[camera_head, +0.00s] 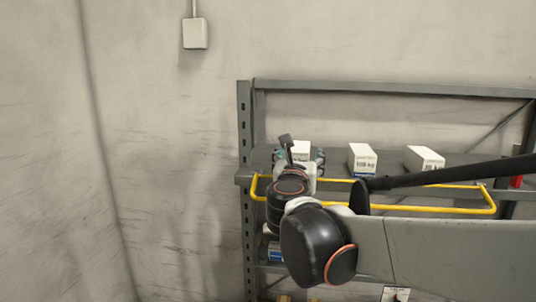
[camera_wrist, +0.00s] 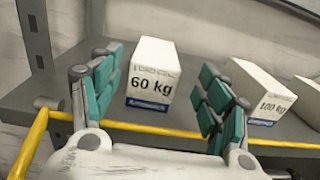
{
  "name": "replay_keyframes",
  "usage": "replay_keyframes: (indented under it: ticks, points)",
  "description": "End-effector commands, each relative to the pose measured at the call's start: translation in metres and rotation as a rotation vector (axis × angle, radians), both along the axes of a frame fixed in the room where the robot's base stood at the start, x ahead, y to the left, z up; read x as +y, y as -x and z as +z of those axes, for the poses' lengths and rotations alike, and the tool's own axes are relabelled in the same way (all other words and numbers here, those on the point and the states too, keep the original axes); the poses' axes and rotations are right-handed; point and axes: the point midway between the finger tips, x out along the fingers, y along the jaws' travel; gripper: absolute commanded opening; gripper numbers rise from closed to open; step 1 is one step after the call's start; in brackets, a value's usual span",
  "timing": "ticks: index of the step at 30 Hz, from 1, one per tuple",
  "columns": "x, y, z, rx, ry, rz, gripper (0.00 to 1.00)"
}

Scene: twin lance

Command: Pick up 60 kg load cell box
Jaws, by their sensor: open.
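The 60 kg load cell box (camera_wrist: 153,72) is white with a blue strip low on its front. In the wrist view it stands on the grey shelf, a little ahead of and between my fingers. My gripper (camera_wrist: 158,98) is open, its teal finger pads apart on either side of the box's line, with nothing in it. In the head view my gripper (camera_head: 299,159) is over the front left of the shelf, and the box (camera_head: 300,148) shows partly behind it. Whether the pads reach alongside the box is hard to tell.
A 100 kg box (camera_wrist: 262,90) stands right of the 60 kg box, with another white box (camera_head: 425,158) further right. A yellow rail (camera_head: 420,208) runs along the shelf front. A grey upright (camera_wrist: 36,35) stands at the left. The grey shelf (camera_wrist: 110,118) is bare around the boxes.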

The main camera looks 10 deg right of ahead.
Motion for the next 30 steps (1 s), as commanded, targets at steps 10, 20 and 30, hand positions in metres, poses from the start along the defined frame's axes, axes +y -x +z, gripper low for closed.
replay_keyframes:
  ticks: [10,20,30]
  points:
    - [-0.008,-0.039,-0.001,0.0,0.0,-0.002,0.7]
    - [-0.012,-0.05,-0.003,0.0,0.0,0.0,0.7]
    - [-0.012,-0.05,-0.003,0.0,0.0,0.0,0.11]
